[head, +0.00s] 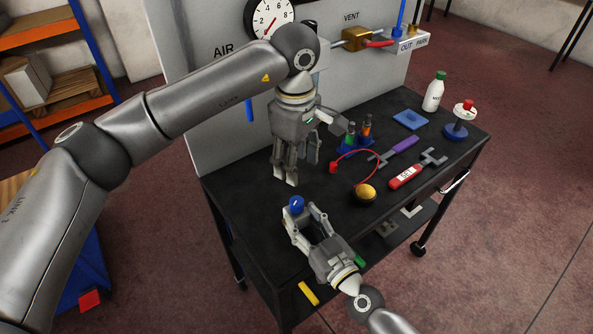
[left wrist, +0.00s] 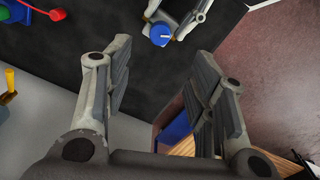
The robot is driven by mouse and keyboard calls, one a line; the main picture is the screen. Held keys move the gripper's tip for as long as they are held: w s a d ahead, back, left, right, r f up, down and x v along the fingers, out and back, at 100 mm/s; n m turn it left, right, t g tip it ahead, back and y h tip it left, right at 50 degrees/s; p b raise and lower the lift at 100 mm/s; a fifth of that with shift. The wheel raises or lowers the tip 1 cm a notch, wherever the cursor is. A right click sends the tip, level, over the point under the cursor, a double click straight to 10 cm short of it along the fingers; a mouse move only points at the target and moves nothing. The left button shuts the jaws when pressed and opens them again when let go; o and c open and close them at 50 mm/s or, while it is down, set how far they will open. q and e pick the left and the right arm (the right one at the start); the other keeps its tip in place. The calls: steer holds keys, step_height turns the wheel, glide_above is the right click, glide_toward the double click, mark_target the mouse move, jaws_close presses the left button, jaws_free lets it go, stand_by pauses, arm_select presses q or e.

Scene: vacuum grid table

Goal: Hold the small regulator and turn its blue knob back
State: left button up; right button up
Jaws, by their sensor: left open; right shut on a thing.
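The small regulator shows mainly as its blue knob (head: 297,203), which has a pale mark on top, near the bench's front left. My right gripper (head: 304,218) is shut on the regulator low over the bench; its fingers hide most of the body. My left gripper (head: 301,168) is open and empty, pointing down, above and behind the knob and apart from it. In the left wrist view, the blue knob (left wrist: 160,35) lies beyond and between my left fingertips (left wrist: 163,65), beside the right gripper's fingers.
The black bench (head: 240,195) has a grey panel (head: 210,120) with a gauge behind it. To the right lie a yellow-topped round thing (head: 365,192), a red cord (head: 376,160), a red-handled wrench (head: 405,177) and a purple-handled tool (head: 405,144).

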mark_target(296, 200)
stand_by(0.4)
arm_select(q)
steer(key=s+a+f+n+t+h, duration=0.2)
steer(key=a+n+h, duration=0.2)
steer(key=n, duration=1)
steer(key=shift+y, duration=0.3)
steer(key=x, duration=1.1)
steer(key=shift+d, duration=0.15)
steer(key=c, duration=1)
steer(key=shift+r, duration=0.1)
steer(key=shift+n, duration=0.4)
